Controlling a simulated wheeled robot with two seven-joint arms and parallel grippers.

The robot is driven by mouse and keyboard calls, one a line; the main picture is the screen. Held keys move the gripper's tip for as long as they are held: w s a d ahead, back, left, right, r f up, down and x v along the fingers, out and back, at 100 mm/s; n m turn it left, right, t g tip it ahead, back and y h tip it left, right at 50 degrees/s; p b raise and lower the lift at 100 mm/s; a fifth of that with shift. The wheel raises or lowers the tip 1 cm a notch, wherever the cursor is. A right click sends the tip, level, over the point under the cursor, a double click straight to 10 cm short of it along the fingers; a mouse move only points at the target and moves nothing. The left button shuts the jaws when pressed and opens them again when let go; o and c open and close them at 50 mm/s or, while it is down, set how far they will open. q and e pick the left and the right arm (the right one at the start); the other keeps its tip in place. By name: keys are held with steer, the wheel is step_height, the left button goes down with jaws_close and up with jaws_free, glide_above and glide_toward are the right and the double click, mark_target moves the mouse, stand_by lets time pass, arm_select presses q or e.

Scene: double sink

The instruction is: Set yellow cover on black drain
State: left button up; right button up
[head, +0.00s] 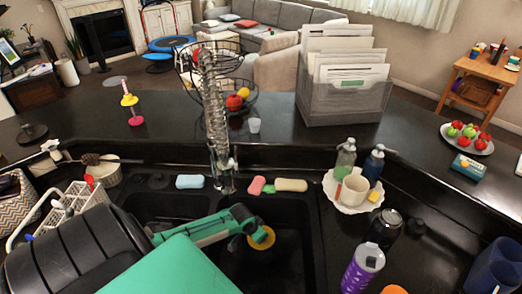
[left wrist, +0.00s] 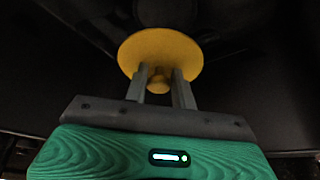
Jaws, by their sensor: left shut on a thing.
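My left gripper (head: 254,229) reaches into the right basin of the dark double sink (head: 300,225). It is shut on the yellow cover (head: 265,239), a round disc with a small knob. In the left wrist view, the fingers (left wrist: 160,88) pinch the knob of the cover (left wrist: 160,52), and the disc extends beyond the fingertips. A faint dark round shape (left wrist: 165,12) behind the disc may be the black drain; it is too dark to be sure. I cannot tell the gap between cover and basin floor. My right gripper is not in view.
A tall faucet (head: 222,165) stands behind the sink. Sponges (head: 290,185) lie along its back rim. A white tray (head: 350,200) with bottles and a cup is to the right, near a purple bottle (head: 362,268). A white rack (head: 75,203) is at left.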

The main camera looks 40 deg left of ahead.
arm_select(q)
steer(key=shift+d+f+b, duration=0.1)
steer(key=shift+f+b, duration=0.35)
step_height(320, 180, down, 6)
steer(key=b, duration=0.6)
steer(key=shift+f, duration=0.1)
steer(key=shift+f+b, duration=0.8)
steer(key=shift+f, duration=0.6)
steer(key=shift+s+f, duration=0.1)
steer(key=shift+f, duration=0.05)
steer(key=shift+s+f, duration=0.1)
steer(key=shift+f, duration=0.35)
